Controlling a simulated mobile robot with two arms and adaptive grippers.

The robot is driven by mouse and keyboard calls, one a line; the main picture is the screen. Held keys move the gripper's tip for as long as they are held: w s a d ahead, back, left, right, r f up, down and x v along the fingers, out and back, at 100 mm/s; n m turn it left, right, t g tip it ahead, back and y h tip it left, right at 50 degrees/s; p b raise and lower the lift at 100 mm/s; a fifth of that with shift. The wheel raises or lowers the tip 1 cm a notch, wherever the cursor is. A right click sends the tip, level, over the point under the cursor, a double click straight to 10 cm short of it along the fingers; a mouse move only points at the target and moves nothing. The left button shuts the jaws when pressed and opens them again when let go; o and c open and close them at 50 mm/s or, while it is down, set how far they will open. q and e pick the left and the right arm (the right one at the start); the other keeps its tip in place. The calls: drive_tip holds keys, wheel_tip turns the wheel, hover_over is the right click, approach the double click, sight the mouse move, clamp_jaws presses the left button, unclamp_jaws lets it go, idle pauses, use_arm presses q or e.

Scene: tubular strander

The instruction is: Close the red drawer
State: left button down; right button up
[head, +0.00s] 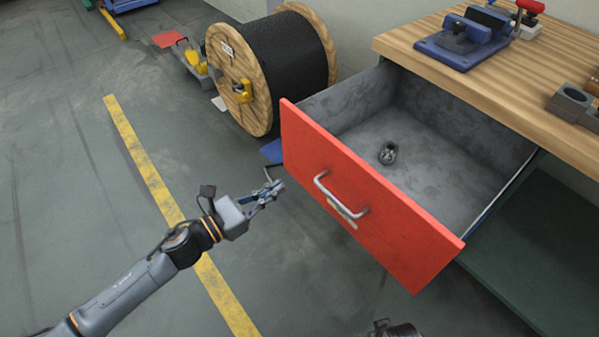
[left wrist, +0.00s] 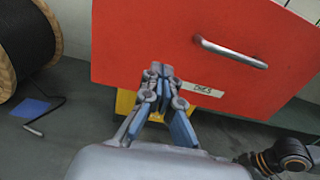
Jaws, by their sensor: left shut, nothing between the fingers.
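The red drawer (head: 365,195) stands pulled well out of the wooden-topped workbench, its grey inside showing. Its red front has a silver bar handle (head: 340,195) with a small label below it. My left gripper (head: 280,186) is shut and empty, to the left of the handle in the head view. In the left wrist view, the shut fingertips (left wrist: 160,70) overlap the red front (left wrist: 135,35), left of the handle (left wrist: 230,52); I cannot tell whether they touch it. My right gripper's fingers are not visible.
A small dark metal part (head: 388,153) lies in the drawer. The bench top (head: 500,85) carries a blue fixture (head: 465,40). A wooden cable reel (head: 240,80) stands behind the drawer's left side. The floor around the yellow line (head: 150,170) is clear.

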sight(311, 167)
use_arm(q)
drive_tip(key=x, duration=0.8)
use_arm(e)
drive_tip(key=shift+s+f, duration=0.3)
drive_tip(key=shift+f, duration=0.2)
use_arm(q)
drive_tip(key=shift+w, duration=0.1)
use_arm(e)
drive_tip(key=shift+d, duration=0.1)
